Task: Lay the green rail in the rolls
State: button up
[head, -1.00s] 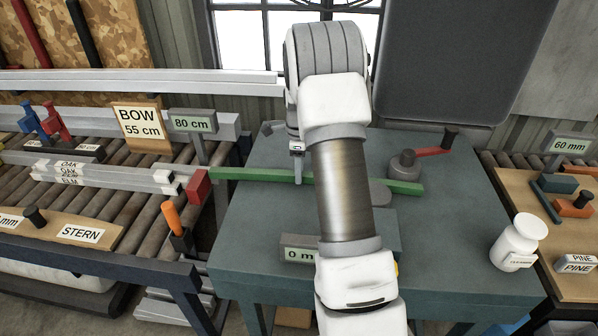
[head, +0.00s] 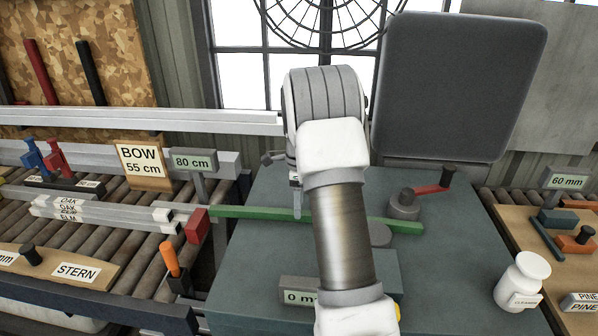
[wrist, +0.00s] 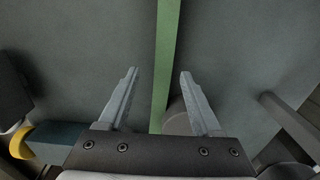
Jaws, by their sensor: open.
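The green rail (head: 262,213) lies lengthwise across the teal bench, its left end by a red block (head: 197,226). My arm hides its middle. On its right part, a grey roll with a red crank (head: 404,205) stands behind it and a grey rounded piece (head: 380,236) sits in front. My gripper (head: 297,212) is over the rail, left of the rolls, mostly hidden by my wrist. In the wrist view, my gripper (wrist: 158,72) is open, and the rail (wrist: 164,60) runs between the fingers, touching neither; a grey disc (wrist: 177,117) shows beside it.
A roller conveyor (head: 85,215) at left carries pale bars (head: 100,212) and signs. An orange-handled tool (head: 169,258) stands at its edge. A white bottle (head: 522,280) stands on the bench's right. A grey block marked 0 mm (head: 300,291) is in front. A dark panel stands behind.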

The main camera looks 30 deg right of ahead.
notch_tip(320, 180, up, 15)
jog(key=p, duration=0.1)
dwell(0.5)
jog(key=s+a+r+n+t, duration=0.3)
jog(key=s+a+r+n, duration=0.75)
jog(key=s+a, duration=0.2)
jog(key=s+a+f+n+t, duration=0.1)
jog(key=s+a+f+n, duration=0.1)
jog(key=s+a+n, duration=0.2)
jog(key=s+a+f+n+t, duration=0.1)
jog(key=s+a+n, duration=0.4)
jog(key=s+n, duration=0.6)
jog(key=shift+s+f+t, duration=0.3)
jog(key=shift+s+f, duration=0.15)
jog(key=shift+s, duration=0.05)
